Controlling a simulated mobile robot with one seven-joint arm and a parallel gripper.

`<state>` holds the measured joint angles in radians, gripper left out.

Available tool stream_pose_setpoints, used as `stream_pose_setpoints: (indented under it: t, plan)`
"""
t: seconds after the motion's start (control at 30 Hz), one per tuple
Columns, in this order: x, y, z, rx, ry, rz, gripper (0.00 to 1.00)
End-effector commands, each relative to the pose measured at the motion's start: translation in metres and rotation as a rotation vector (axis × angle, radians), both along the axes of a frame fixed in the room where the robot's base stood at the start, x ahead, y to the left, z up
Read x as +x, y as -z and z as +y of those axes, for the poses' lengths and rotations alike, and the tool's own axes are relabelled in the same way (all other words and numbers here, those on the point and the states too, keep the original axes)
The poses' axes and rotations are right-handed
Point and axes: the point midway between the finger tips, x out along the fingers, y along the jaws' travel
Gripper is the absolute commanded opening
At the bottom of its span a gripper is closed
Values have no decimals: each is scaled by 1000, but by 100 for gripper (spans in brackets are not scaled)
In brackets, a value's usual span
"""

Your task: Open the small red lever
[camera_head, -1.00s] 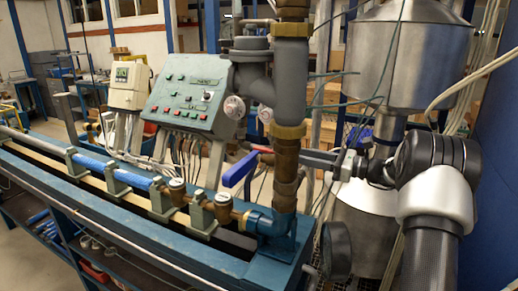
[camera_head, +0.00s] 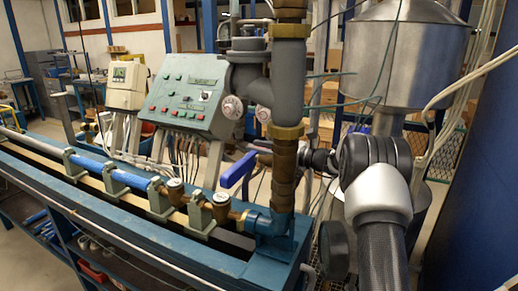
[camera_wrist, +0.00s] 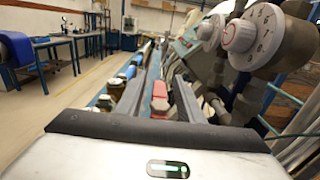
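In the wrist view the small red lever (camera_wrist: 159,92) shows between the two fingers of my gripper (camera_wrist: 160,84). The fingers are spread, with a gap visible on at least one side of the lever; I cannot tell whether either touches it. In the head view my gripper is mostly hidden behind the vertical brass pipe (camera_head: 284,175), and the red lever cannot be made out clearly there. My dark wrist is just right of that pipe.
A larger blue lever (camera_head: 238,170) sticks out left of the pipe. A control panel (camera_head: 187,95) and round dials (camera_wrist: 240,35) stand close by. A steel tank (camera_head: 405,55) is behind my arm. The blue bench (camera_head: 215,262) runs along the front left.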

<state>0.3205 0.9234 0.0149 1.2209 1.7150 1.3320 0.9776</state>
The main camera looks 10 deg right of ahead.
Motion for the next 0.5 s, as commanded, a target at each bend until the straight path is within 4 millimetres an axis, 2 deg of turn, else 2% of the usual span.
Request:
stream_pose_setpoints:
  t: [0.13, 0.33, 0.5]
  plan:
    - [0, 0, 0, 0, 0, 0, 33]
    - [0, 0, 0, 0, 0, 0, 0]
    - [0, 0, 0, 0, 0, 0, 0]
